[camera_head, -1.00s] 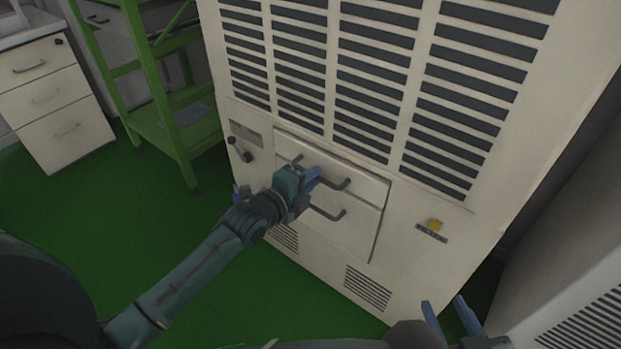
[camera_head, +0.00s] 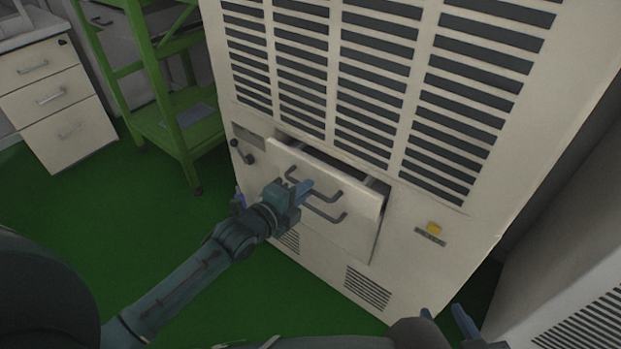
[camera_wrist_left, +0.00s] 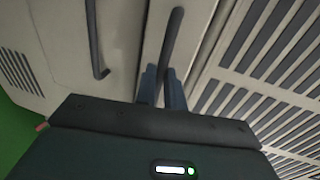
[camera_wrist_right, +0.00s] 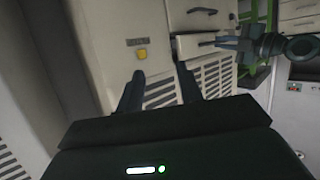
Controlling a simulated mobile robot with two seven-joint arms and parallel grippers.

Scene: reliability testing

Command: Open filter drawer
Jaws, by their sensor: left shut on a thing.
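The filter drawer (camera_head: 350,187) is the upper pale drawer low in the big cabinet's front. It stands partly out, with a dark gap along its top edge. My left gripper (camera_head: 301,190) is shut on its dark bar handle (camera_head: 331,194). In the left wrist view the handle (camera_wrist_left: 176,32) runs down between the two fingers (camera_wrist_left: 163,88). A second handle (camera_head: 330,216) sits just below, clear of the fingers. My right gripper (camera_head: 446,314) is open and empty at the bottom of the head view. The right wrist view shows its fingers (camera_wrist_right: 158,90) apart.
The pale cabinet (camera_head: 415,250) has dark louvres above the drawers and a yellow switch (camera_head: 433,229) at right. A green rack (camera_head: 178,135) and a white drawer unit (camera_head: 60,105) stand at left. Green floor (camera_head: 150,235) is free between.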

